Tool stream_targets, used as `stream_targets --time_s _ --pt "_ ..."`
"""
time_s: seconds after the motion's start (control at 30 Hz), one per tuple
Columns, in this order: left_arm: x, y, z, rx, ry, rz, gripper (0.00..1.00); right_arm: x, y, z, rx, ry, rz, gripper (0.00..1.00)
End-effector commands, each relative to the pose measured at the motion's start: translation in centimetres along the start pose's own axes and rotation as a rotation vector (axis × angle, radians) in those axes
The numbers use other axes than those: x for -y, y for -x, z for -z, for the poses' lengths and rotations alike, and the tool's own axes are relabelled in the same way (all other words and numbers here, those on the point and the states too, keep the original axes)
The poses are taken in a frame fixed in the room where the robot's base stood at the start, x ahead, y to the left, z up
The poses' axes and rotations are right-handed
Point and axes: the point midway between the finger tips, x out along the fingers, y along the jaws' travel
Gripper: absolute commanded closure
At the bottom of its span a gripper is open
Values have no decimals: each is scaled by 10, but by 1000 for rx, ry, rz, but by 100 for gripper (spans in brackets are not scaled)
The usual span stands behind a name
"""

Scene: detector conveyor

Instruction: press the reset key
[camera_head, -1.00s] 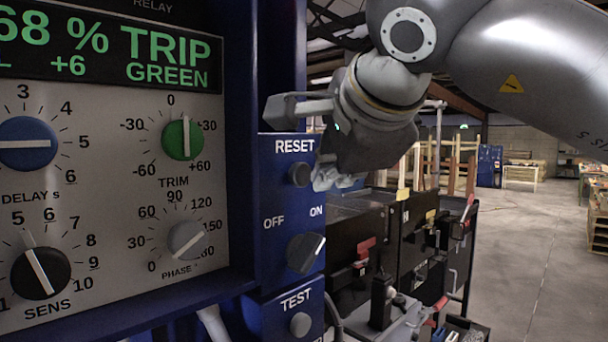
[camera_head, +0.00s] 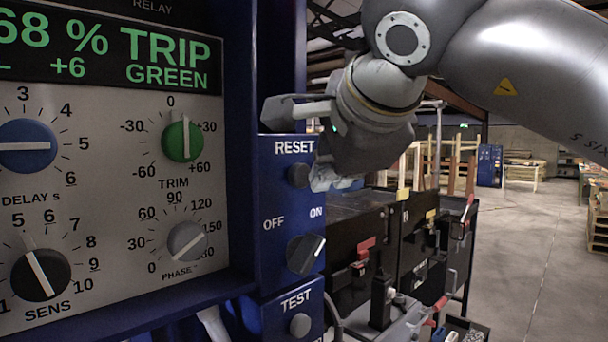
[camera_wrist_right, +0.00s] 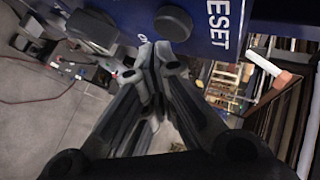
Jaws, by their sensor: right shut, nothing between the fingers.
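The reset key is a round dark button (camera_head: 299,174) under the white RESET label on the blue side panel. It also shows at the top of the right wrist view (camera_wrist_right: 173,22). My right gripper (camera_head: 322,178) is shut and empty, its pale fingertips just right of the key in the head view. In the wrist view the closed fingertips (camera_wrist_right: 160,54) lie just below the key; I cannot tell whether they touch it. The panel display (camera_head: 110,50) reads TRIP GREEN in green letters. My left gripper is not in view.
Below the key are a dark OFF/ON knob (camera_head: 305,254) and a grey TEST button (camera_head: 300,325). Several dials, including the green TRIM knob (camera_head: 182,140), are on the grey panel face. A dark workbench (camera_head: 360,240) stands behind; open floor lies right.

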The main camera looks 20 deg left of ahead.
Motion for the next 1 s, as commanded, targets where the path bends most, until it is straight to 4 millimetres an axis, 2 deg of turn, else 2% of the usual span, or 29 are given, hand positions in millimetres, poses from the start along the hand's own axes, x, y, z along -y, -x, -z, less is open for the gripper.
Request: stream_targets --time_s 1.0 --pt "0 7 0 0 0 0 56 6 -8 -6 0 0 -1 100"
